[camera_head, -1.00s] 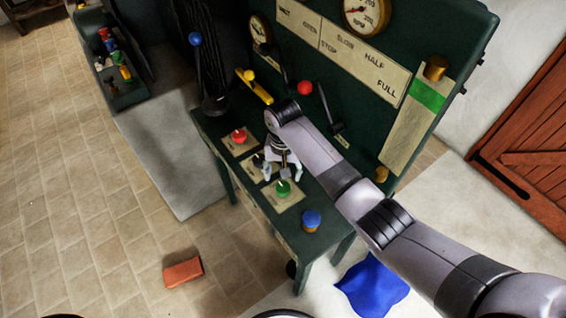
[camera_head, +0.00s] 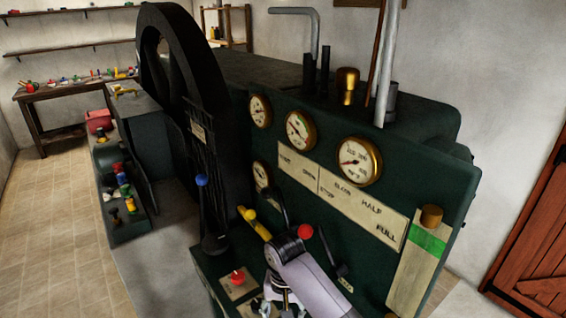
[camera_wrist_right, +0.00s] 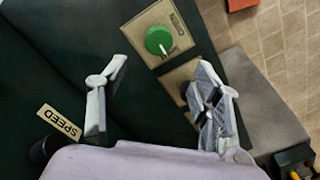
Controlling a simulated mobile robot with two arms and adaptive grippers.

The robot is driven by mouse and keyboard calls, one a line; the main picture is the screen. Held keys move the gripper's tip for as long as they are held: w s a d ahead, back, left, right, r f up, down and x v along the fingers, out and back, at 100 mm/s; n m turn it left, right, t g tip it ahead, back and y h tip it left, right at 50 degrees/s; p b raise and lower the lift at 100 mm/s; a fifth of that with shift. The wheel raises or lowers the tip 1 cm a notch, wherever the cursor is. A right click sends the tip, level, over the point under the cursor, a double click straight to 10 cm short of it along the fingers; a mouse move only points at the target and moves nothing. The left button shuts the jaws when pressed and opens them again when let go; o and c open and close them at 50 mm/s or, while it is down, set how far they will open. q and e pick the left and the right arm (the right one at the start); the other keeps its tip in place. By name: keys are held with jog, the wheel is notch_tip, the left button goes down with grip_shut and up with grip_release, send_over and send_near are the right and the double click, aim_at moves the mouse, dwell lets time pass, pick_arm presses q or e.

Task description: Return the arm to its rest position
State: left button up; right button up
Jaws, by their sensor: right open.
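My right arm reaches over the dark green console (camera_head: 215,265) from the bottom of the head view. My right gripper (camera_head: 276,306) is at the bottom edge there, partly cut off, right of a red knob (camera_head: 237,279). In the right wrist view the gripper's two fingers (camera_wrist_right: 163,82) are spread apart with nothing between them. A green knob (camera_wrist_right: 159,40) on a pale plate lies beyond the fingertips, apart from them. A "SPEED" label (camera_wrist_right: 60,121) is left of the fingers. My left gripper is not in view.
Gauges (camera_head: 360,162) line the upright panel behind. A large black wheel (camera_head: 185,70) stands left. Open tiled floor (camera_head: 50,215) lies further left.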

jog(key=s+d+f, duration=0.2)
jog(key=s, duration=0.2)
jog(key=s+d+f+n+t+y, duration=0.1)
jog(key=s+d+f, duration=0.1)
jog(key=s, duration=0.2)
jog(key=s+d+f+y, duration=0.1)
jog(key=s+d+f, duration=0.1)
jog(key=s, duration=0.2)
jog(key=shift+s+d+n, duration=0.2)
jog(key=shift+s+n, duration=0.1)
jog(key=shift+n, duration=0.1)
jog(key=s+d+r+n+t+h, duration=0.1)
jog(key=s+d+r, duration=0.2)
jog(key=s+d, duration=0.4)
jog(key=s+d+r+n+t+h, duration=0.1)
jog(key=s+d+r+t, duration=0.1)
jog(key=s+d, duration=0.5)
notch_tip(320, 180, down, 33)
jog(key=s+g+b, duration=0.2)
jog(key=s+b, duration=0.1)
jog(key=b, duration=0.2)
jog(key=s+d+f+g+b, duration=0.1)
jog(key=s+d+f+b, duration=0.2)
jog(key=s+f, duration=1.2)
notch_tip(320, 180, down, 2)
jog(key=shift+s+f, duration=0.1)
jog(key=shift+s, duration=0.15)
